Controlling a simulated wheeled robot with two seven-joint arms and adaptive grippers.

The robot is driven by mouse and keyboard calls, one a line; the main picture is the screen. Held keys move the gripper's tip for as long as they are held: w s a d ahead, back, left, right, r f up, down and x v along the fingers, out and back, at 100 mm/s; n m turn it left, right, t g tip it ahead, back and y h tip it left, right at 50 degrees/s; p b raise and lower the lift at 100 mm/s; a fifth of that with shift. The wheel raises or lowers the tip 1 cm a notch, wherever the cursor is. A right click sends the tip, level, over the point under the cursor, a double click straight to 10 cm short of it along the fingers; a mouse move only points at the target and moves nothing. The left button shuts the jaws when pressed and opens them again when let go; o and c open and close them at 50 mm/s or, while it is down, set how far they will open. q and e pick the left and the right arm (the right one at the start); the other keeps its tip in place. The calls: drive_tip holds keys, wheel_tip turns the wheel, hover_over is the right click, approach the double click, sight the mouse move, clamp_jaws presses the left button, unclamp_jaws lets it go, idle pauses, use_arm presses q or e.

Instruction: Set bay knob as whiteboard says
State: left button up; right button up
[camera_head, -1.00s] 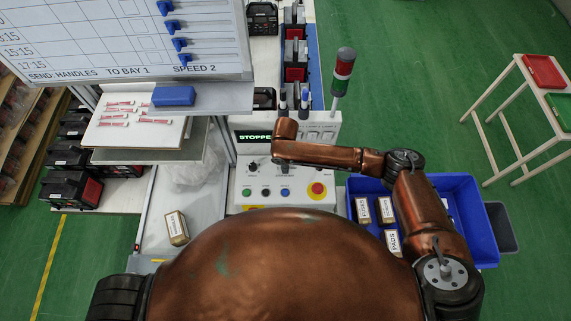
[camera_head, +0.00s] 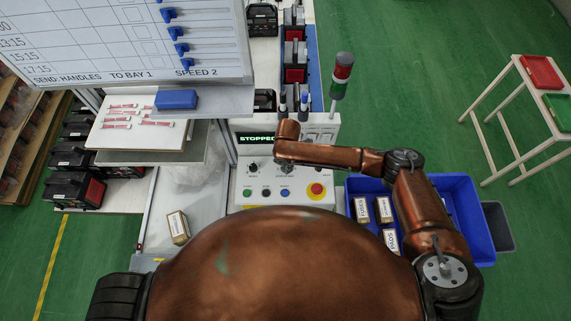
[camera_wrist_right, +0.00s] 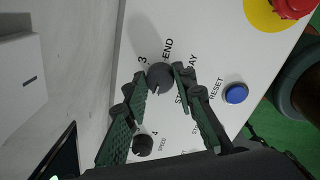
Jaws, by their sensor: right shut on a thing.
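The whiteboard (camera_head: 120,45) at upper left in the head view reads "SEND: HANDLES TO BAY 1 SPEED 2". The control panel (camera_head: 240,192) stands in the middle. In the right wrist view my right gripper (camera_wrist_right: 161,75) has its two fingers on either side of the dark round bay knob (camera_wrist_right: 160,78), shut on it. A "3" and partly covered lettering show beside it; I cannot tell the pointer's exact setting. The speed knob (camera_wrist_right: 143,145) has a "4" beside it, and also shows in the head view (camera_head: 252,168). My right arm hides the bay knob there. My left gripper is out of view.
The panel display (camera_head: 257,139) reads "STOPPED". A red stop button (camera_head: 317,189) and a blue reset button (camera_wrist_right: 236,93) are close by. A signal tower (camera_head: 341,75) rises behind. A blue bin (camera_head: 468,215) with labelled boxes is at right, under my arm.

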drive_tip(key=shift+n, duration=0.6)
drive_tip(key=o, duration=1.2)
drive_tip(key=shift+c, duration=0.2)
wheel_tip(320, 180, up, 12)
drive_tip(key=shift+s+d, duration=0.2)
drive_tip(key=shift+s, duration=0.1)
